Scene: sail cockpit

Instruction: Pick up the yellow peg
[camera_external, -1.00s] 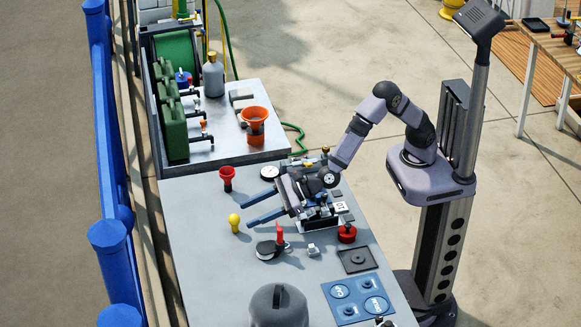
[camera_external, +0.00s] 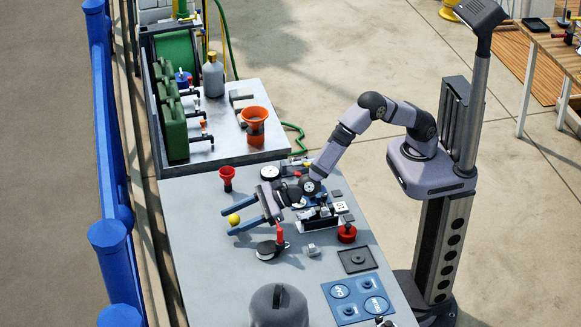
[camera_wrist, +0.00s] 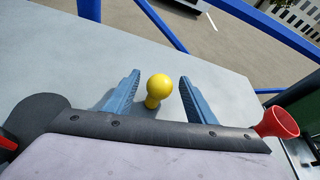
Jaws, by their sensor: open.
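The yellow peg (camera_external: 234,219) stands upright on the grey table, with a round ball-shaped top. In the wrist view the peg (camera_wrist: 158,88) sits between the two blue fingers, with a gap on each side. My gripper (camera_external: 226,222) is open and low over the table, its fingers reaching to both sides of the peg. In the wrist view my gripper (camera_wrist: 157,80) holds nothing. The lower part of the peg is partly hidden by the near finger in the external view.
A red funnel-shaped cup (camera_external: 227,175) stands behind the gripper; it also shows in the wrist view (camera_wrist: 277,122). A round black-and-white item with a red upright part (camera_external: 279,235) is close in front. A dark grey rounded object (camera_external: 278,308) stands at the table's front. The table's left side is clear.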

